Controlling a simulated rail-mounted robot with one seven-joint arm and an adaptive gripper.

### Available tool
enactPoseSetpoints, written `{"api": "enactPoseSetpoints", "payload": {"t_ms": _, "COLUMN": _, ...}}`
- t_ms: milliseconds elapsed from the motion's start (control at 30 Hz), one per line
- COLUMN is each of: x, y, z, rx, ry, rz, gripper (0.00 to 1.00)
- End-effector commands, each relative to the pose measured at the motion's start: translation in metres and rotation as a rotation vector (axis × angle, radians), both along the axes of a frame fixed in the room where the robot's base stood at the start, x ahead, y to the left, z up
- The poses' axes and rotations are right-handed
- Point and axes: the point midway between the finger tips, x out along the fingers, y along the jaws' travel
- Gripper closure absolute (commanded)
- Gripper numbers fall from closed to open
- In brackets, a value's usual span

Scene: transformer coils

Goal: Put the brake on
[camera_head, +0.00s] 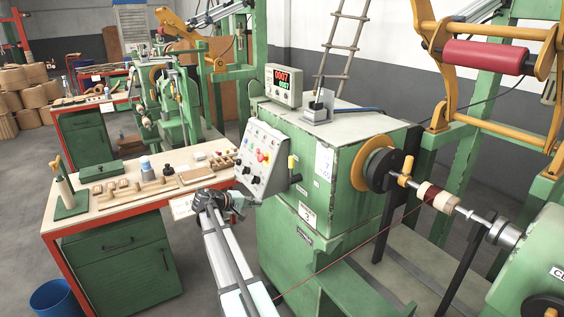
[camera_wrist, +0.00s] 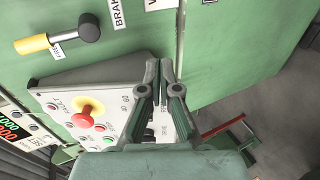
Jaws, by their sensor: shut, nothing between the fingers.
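A lever with a yellow grip (camera_head: 292,162) and a black hub stands upright on the green machine, beside the control panel. In the wrist view the lever (camera_wrist: 34,43) is at upper left, its grip beside a small label starting "FR". A second label reading "BRAK" (camera_wrist: 115,12), cut off by the frame edge, is on the other side of the hub. My gripper (camera_head: 218,200) is in front of the control panel, left of and below the lever and apart from it. In the wrist view my gripper (camera_wrist: 158,68) has its fingers together, with nothing between them.
The sloped control panel (camera_head: 260,155) with its red knob lies close to my fingers. A workbench (camera_head: 100,212) with wooden parts stands at left. The winding shaft (camera_head: 460,208) is at right. A display box (camera_head: 283,86) sits on the machine.

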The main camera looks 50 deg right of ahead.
Motion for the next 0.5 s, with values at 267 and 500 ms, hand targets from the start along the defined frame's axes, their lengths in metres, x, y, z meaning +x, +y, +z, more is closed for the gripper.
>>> {"api": "enactPoseSetpoints", "payload": {"t_ms": 267, "x": 0.020, "y": -0.038, "z": 0.118, "rx": -0.313, "ry": 0.082, "rz": -0.064, "gripper": 1.00}}
{"api": "enactPoseSetpoints", "payload": {"t_ms": 500, "x": 0.014, "y": -0.037, "z": 0.137, "rx": -0.399, "ry": 0.126, "rz": -0.086, "gripper": 1.00}}
